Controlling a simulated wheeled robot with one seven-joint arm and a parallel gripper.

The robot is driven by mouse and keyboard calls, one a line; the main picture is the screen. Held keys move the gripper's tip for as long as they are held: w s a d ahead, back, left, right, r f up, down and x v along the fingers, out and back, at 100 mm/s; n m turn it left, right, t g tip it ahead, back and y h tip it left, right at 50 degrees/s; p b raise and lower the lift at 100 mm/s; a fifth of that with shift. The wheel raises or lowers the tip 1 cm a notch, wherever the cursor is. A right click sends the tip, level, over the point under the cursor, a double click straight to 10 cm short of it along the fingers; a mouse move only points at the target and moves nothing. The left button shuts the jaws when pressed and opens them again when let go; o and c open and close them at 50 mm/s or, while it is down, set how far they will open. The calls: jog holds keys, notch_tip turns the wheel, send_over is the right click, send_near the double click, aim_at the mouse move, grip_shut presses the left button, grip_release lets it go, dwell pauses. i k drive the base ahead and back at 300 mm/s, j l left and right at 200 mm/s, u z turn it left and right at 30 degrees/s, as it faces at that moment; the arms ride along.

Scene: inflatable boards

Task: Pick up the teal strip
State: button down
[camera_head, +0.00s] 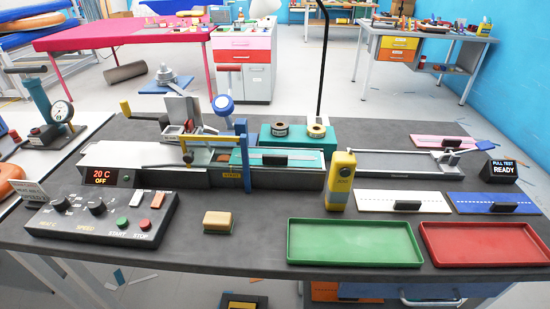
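The teal strip (306,158) lies flat on the right part of the grey machine bed (200,176). A small black block (275,160) sits on the strip. The strip's left end is by the blue and yellow upright frame (245,155), which partly covers it. My gripper is not in view.
A teal box with tape rolls (298,135) stands just behind the strip. A yellow device (341,182) stands upright to its front right. White (376,199), blue (470,202) and pink (430,139) strips lie to the right. Green (350,243) and red (480,245) trays are in front.

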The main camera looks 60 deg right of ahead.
aim_at(302, 159)
jog(key=k+l+z, duration=0.1)
jog(key=k+l, duration=0.25)
jog(key=k+l+z, duration=0.1)
jog(key=k+l, duration=0.25)
jog(key=l, duration=0.15)
jog(key=k+l+z, duration=0.1)
jog(key=k+l, duration=0.2)
jog(key=l, duration=0.15)
jog(key=k+l+z, duration=0.1)
jog(key=k+l, duration=0.2)
jog(key=l, duration=0.2)
